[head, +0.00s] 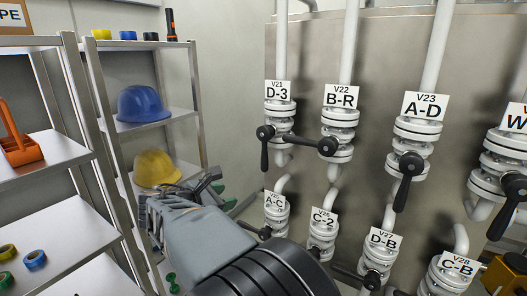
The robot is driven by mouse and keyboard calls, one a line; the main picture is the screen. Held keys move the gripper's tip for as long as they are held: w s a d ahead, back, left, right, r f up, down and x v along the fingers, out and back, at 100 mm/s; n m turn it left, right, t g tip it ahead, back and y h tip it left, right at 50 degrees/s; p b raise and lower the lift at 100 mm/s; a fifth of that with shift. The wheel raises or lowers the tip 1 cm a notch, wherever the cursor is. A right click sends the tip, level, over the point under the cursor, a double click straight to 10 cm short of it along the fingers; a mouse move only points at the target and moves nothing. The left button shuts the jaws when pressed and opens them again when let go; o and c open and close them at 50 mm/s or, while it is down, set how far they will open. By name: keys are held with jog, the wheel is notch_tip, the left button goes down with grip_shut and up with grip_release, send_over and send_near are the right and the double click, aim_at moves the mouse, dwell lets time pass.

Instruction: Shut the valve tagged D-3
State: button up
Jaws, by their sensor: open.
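The valve tagged D-3 (280,115) is white and flanged, at the upper left of the valve rows on a vertical white pipe. Its tag (278,92) also reads V21. Its black lever (264,154) hangs straight down from the round hub, in line with the pipe. My gripper (207,181) is open and empty. It is left of and lower than the D-3 valve, apart from its lever, in front of the shelf area. My forearm hides part of the lower left, and the fingertips are small and partly hard to make out.
Valve B-R (340,130) is close to the right, its lever sideways towards D-3. Valve A-D (413,140) has its lever down. Valves A-C (276,218), C-2 (322,237) and others form a lower row. A shelf (160,122) with blue and yellow helmets stands left.

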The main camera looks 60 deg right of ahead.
aim_at(262, 154)
jog(key=d+r+n+g+h, duration=0.2)
jog(key=d+r+n+h, duration=0.15)
jog(key=d+r, duration=0.2)
jog(key=shift+m, duration=0.25)
jog(key=p+x, duration=0.1)
jog(key=x, duration=0.7)
jog(key=w+r+p+x, duration=0.1)
jog(key=x, duration=0.3)
jog(key=shift+d+p, duration=0.3)
jog(key=shift+p, duration=0.05)
jog(key=shift+c, duration=0.5)
grip_shut()
